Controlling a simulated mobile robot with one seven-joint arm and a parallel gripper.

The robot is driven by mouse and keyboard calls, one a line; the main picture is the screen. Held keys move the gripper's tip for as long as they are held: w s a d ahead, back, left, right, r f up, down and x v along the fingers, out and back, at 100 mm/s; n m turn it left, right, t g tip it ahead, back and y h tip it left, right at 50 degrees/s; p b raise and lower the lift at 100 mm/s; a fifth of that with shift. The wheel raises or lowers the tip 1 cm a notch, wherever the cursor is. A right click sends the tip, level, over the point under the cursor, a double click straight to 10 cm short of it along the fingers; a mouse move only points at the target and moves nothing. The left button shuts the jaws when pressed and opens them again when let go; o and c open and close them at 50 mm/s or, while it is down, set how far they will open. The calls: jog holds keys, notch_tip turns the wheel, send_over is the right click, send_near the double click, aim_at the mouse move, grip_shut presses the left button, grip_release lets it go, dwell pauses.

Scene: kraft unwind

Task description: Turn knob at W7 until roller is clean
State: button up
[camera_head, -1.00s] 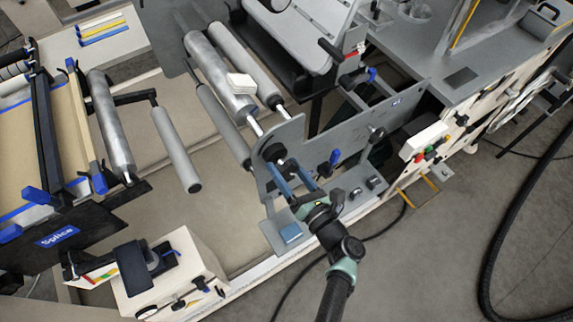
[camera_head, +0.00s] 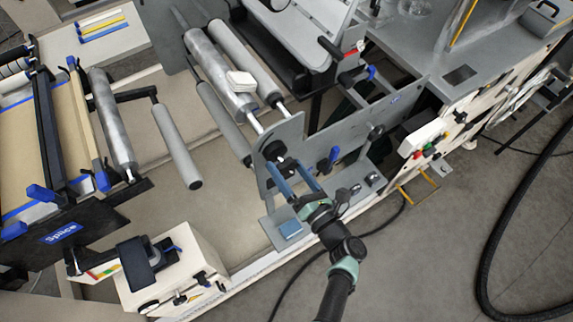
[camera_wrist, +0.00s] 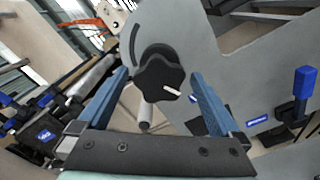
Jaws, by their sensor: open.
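The black lobed knob (camera_wrist: 160,76) with a white pointer mark sits on a grey side plate, below a dark curved slot. It also shows in the head view (camera_head: 274,150). My gripper (camera_wrist: 160,84) is open, its two blue fingers on the left and right of the knob in the wrist view; I cannot tell whether they touch it. In the head view my gripper (camera_head: 286,172) reaches up to the plate from below. A grey metal roller (camera_head: 212,66) lies behind the plate, with a white pad (camera_head: 241,82) on it. I cannot tell whether the roller is clean.
A blue-handled lever (camera_wrist: 301,94) stands on the plate to the right; it also shows in the head view (camera_head: 330,158). A small ledge with a blue pad (camera_head: 290,229) lies under my gripper. A white control box (camera_head: 170,277) stands lower left. Floor at lower right holds a black hose (camera_head: 492,250).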

jog(key=p+v, duration=0.1)
jog(key=v, duration=0.5)
dwell(0.6)
